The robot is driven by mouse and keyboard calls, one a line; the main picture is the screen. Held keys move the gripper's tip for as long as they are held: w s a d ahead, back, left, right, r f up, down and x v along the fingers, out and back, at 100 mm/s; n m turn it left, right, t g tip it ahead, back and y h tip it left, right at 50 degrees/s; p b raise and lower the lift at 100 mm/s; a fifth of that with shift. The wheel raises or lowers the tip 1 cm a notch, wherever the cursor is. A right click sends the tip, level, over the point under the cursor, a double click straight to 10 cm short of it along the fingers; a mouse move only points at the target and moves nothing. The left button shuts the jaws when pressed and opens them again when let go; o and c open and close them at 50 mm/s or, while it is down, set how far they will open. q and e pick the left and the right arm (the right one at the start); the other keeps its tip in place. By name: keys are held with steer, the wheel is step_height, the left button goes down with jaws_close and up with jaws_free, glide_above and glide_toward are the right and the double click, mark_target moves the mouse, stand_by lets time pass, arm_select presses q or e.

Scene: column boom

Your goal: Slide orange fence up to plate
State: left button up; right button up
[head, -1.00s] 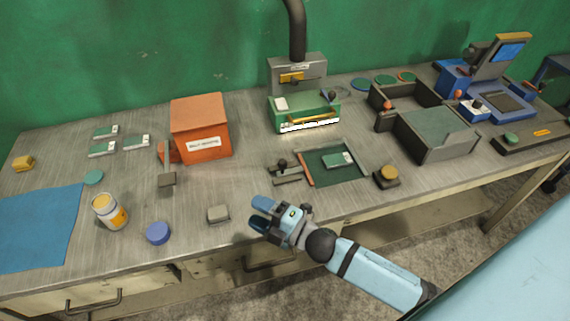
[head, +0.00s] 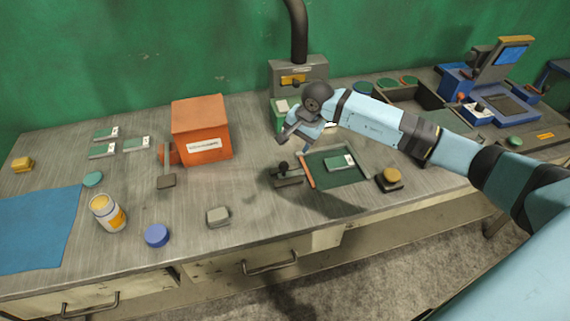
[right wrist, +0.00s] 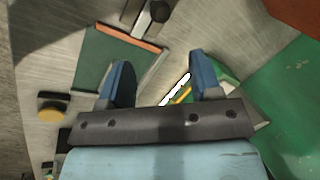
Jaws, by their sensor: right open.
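The orange fence (head: 306,171) is a thin strip along the left edge of a dark green bed (head: 349,178). A dark slide with a black knob (head: 284,167) sits left of the fence. My right gripper (head: 294,141) is open and empty, pointing down above the bench behind the slide. In the right wrist view the fence (right wrist: 127,36) and bed (right wrist: 97,58) show beyond the fingers (right wrist: 160,63); I cannot make out the plate there. My left gripper is not in view.
An orange box (head: 200,130) stands to the left. A yellow-topped button (head: 390,175) is right of the bed. A grey block (head: 218,216) lies in front, with bare bench around it.

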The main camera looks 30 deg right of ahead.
mark_target(285, 163)
steer(key=p+x, duration=0.2)
steer(key=x, duration=1)
steer(key=shift+a+f, duration=0.1)
steer(key=shift+f, duration=0.15)
